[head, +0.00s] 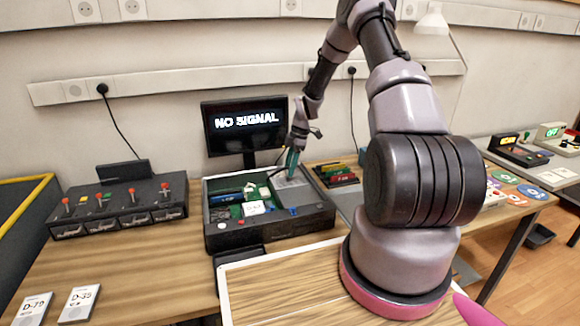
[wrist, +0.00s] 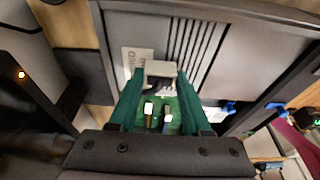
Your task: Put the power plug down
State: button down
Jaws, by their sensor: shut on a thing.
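My gripper (head: 291,162) points down over the right rear part of an open dark case (head: 280,229). In the wrist view its two green fingers (wrist: 160,88) are shut on a small light grey block with a dark part, which looks like the power plug (wrist: 160,68). The plug is too small to make out in the head view. Below it lie a grey metal cover with dark slots (wrist: 198,55) and a green board (wrist: 187,103). I cannot tell whether the plug touches the case.
A monitor (head: 247,126) reading "NO SIGNAL" stands behind the case. A black unit with red-knobbed levers (head: 120,207) is at left. Coloured modules in a rack (head: 335,175) stand right of the case. Two white cards (head: 79,303) lie at front left. Bare wooden table (head: 160,265) lies between.

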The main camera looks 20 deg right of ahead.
jog(key=shift+f, duration=0.4)
jog(key=shift+c, duration=1.8)
grip_release()
